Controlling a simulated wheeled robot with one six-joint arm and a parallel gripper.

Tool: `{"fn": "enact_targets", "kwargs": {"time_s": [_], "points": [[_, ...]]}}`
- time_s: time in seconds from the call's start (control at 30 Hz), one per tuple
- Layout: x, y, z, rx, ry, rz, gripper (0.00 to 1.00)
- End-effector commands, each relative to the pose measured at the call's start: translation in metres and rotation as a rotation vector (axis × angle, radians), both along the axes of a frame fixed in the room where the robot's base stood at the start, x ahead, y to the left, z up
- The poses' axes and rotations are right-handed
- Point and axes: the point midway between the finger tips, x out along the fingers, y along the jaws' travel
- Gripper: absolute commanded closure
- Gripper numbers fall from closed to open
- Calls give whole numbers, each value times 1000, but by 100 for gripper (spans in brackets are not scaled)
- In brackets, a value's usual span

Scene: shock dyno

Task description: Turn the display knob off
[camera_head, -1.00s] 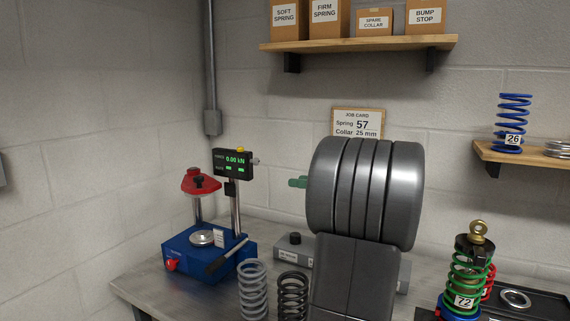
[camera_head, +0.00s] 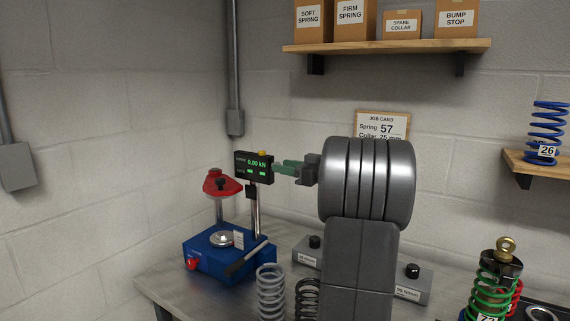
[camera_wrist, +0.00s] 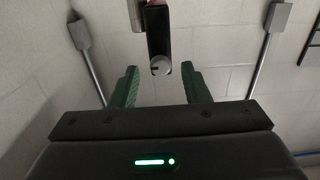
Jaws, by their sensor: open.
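The small black display (camera_head: 254,166) stands on a post of the blue spring tester and is lit green, reading 0.00 kN. Its round grey knob (camera_wrist: 160,68) sits on the display's side edge and faces me in the wrist view; a thin dark mark shows on its face. In the head view my fingers hide the knob. My gripper (camera_head: 282,167) is just right of the display with green fingers. In the wrist view the fingers (camera_wrist: 160,84) are apart, one on each side of the knob's line, with nothing between them. I cannot tell whether they reach it.
The blue tester base (camera_head: 215,258) with a red clamp (camera_head: 221,184) stands on the grey bench (camera_head: 165,287). Two coil springs stand in front, the grey one (camera_head: 270,290) at left. A wooden shelf (camera_head: 390,50) with boxes is above. A job card (camera_head: 383,125) is behind my arm.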

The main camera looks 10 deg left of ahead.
Motion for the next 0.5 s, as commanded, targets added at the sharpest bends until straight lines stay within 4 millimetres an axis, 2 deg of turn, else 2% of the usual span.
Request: {"fn": "enact_targets", "kwargs": {"time_s": [0.1, 0.37, 0.4, 0.5], "points": [[2, 7, 0, 0, 0, 2, 58], [3, 8, -1, 0, 0, 0, 58], [3, 8, -1, 0, 0, 0, 60], [3, 8, -1, 0, 0, 0, 79]]}}
